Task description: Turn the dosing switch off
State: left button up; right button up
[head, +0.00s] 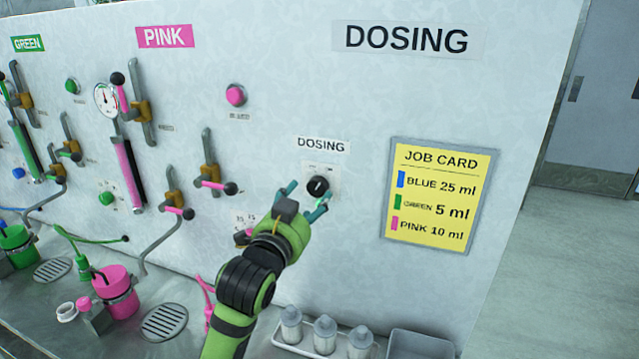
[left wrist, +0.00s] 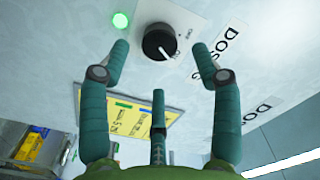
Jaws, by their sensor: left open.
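The dosing switch is a round black knob (head: 318,186) on a small pale plate under the small DOSING label (head: 322,145). In the left wrist view the fingertips (left wrist: 160,50) stand left and right of the knob, with visible gaps and nothing held. A third finger is below. My right gripper is in neither view.
A yellow job card (head: 440,200) hangs right of the switch. Pink levers and a pink button (head: 236,95) are on the panel to the left. A green lamp (left wrist: 120,20) glows near the knob.

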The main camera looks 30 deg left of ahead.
aim_at(316, 188)
pick_arm(q)
jog(key=x, duration=0.1)
jog(key=p+x, duration=0.1)
jog(key=x, duration=0.1)
jog(key=shift+r+p, duration=0.3)
jog(key=shift+w+a+f, duration=0.1)
jog(key=shift+w+f, duration=0.05)
jog(key=shift+w, duration=0.35)
jog(key=shift+w+a+f, duration=0.15)
jog(key=shift+w, duration=0.35)
jog(key=c, duration=1.1)
jog(key=shift+r, duration=0.1)
jog(key=shift+c, duration=0.2)
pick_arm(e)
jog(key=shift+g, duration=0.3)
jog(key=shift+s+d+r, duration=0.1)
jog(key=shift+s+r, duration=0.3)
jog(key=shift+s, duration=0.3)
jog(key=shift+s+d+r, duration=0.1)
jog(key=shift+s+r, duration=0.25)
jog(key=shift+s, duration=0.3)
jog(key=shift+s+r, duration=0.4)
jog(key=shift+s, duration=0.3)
